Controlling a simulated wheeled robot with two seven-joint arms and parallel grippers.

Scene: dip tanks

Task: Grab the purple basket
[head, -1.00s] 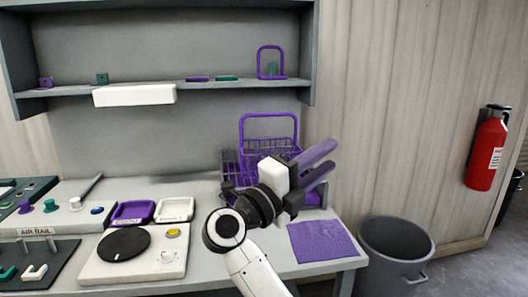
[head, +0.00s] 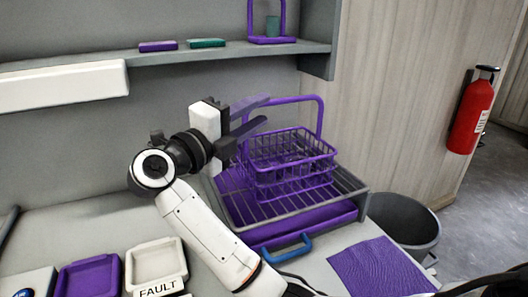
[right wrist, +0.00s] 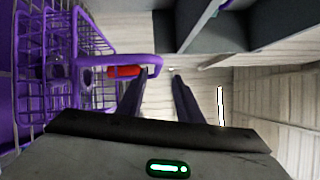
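The purple basket (head: 290,160) is a wire basket with a tall purple loop handle (head: 321,112). It stands on a slatted drain rack (head: 237,208) on the bench. My left gripper is not in view.
A shelf (head: 210,54) runs above the bench. A purple tray (head: 88,278) and a white FAULT tray (head: 155,265) lie at the lower left. A purple cloth (head: 378,268) lies at the front right. A grey bin (head: 405,225) stands beyond the bench's right end.

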